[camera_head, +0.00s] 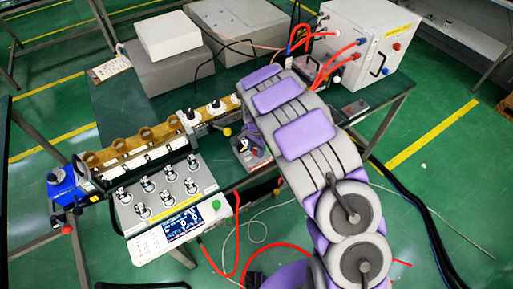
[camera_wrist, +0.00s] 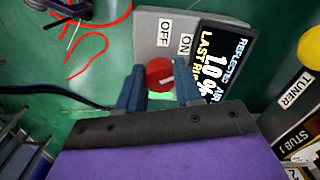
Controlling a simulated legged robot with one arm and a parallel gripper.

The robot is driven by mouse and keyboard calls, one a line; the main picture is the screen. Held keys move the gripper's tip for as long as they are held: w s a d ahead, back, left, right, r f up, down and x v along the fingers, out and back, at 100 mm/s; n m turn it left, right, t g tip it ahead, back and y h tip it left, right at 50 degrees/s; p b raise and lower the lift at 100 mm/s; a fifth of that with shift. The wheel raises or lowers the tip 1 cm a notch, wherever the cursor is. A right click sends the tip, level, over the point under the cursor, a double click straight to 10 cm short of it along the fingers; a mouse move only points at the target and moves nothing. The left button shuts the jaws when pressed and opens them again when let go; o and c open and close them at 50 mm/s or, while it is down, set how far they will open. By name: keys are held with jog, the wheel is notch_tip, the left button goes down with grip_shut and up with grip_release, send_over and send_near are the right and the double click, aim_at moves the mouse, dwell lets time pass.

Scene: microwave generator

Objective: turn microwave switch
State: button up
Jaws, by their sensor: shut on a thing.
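The microwave switch is a round red knob (camera_wrist: 159,72) with a short pale mark, on a light grey panel (camera_wrist: 150,35) in the wrist view. The words OFF and ON are printed beside it; I cannot tell which the mark points to. My gripper (camera_wrist: 160,88) has its two blue-grey fingers on either side of the knob and is shut on it. A black display (camera_wrist: 222,62) with white and yellow text sits right of the knob. In the head view my arm reaches over the bench, and I cannot make out the fingertips or the knob.
In the wrist view a box marked TUNER (camera_wrist: 295,110) stands at the right, and red cable (camera_wrist: 100,40) lies at upper left. In the head view a white cabinet (camera_head: 350,35) with red hoses stands behind my arm, and a knobbed control box (camera_head: 165,190) stands left.

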aim_at(256, 149)
jog(key=shift+r, duration=0.1)
jog(key=n+p, duration=0.4)
jog(key=n, duration=0.1)
jog(key=shift+r+n+p, duration=0.1)
jog(key=shift+n+p, duration=0.3)
jog(key=n+p, duration=0.3)
jog(key=n, duration=0.2)
jog(key=shift+n, duration=0.4)
jog(key=shift+w+p, duration=0.1)
jog(key=shift+p, duration=0.2)
jog(key=o, duration=1)
jog(key=shift+f, duration=0.2)
jog(key=shift+o, duration=0.2)
notch_tip(256, 149, up, 17)
jog(key=p, duration=0.1)
jog(key=shift+r, duration=0.15)
